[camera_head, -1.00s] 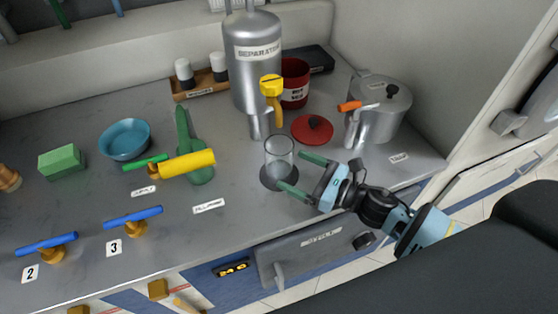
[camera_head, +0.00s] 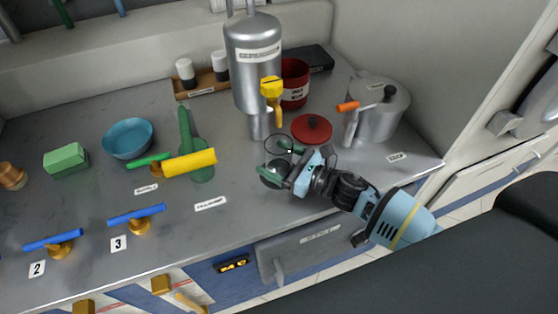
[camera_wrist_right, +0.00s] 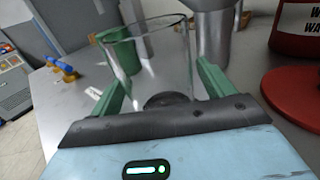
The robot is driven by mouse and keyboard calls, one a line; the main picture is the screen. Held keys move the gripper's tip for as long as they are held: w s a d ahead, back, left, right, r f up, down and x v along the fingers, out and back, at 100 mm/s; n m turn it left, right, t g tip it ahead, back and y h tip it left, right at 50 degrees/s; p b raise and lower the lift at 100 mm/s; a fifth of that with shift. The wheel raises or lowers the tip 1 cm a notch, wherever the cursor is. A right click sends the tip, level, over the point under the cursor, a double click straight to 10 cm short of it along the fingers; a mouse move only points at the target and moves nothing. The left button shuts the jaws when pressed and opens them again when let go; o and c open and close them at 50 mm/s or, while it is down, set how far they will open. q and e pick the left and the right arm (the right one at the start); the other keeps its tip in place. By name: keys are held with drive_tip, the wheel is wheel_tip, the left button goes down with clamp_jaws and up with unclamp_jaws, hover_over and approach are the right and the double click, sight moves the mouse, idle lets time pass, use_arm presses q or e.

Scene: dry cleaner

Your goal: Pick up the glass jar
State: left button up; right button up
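The clear glass jar (camera_head: 279,148) stands upright on the grey counter, at a dark round patch near the front middle. In the right wrist view, the jar (camera_wrist_right: 160,60) fills the space between my green fingers. My right gripper (camera_head: 274,161) reaches in from the right, low over the counter, with one finger on each side of the jar. In the right wrist view, the gripper (camera_wrist_right: 158,85) has its fingers wide apart; whether they touch the glass is hard to tell. The jar's lower part is partly hidden by the gripper in the head view. My left gripper is out of view.
Behind the jar stands a steel separator tank (camera_head: 252,65) with a yellow-handled tap (camera_head: 271,88). A red lid (camera_head: 312,129) and a steel pot (camera_head: 378,112) are close on the right. A yellow-handled valve (camera_head: 188,162) is left. The counter's front edge is near.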

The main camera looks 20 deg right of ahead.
sight(268, 145)
drive_tip(key=c, duration=1.1)
drive_tip(key=shift+o, duration=0.2)
drive_tip(key=shift+r, duration=0.25)
drive_tip(key=shift+r, duration=1.6)
drive_tip(key=s+a+r, duration=0.1)
drive_tip(key=s+a, duration=0.7)
drive_tip(key=s, duration=0.5)
drive_tip(key=shift+s+r, duration=0.2)
drive_tip(key=shift+s, duration=0.15)
idle(0.5)
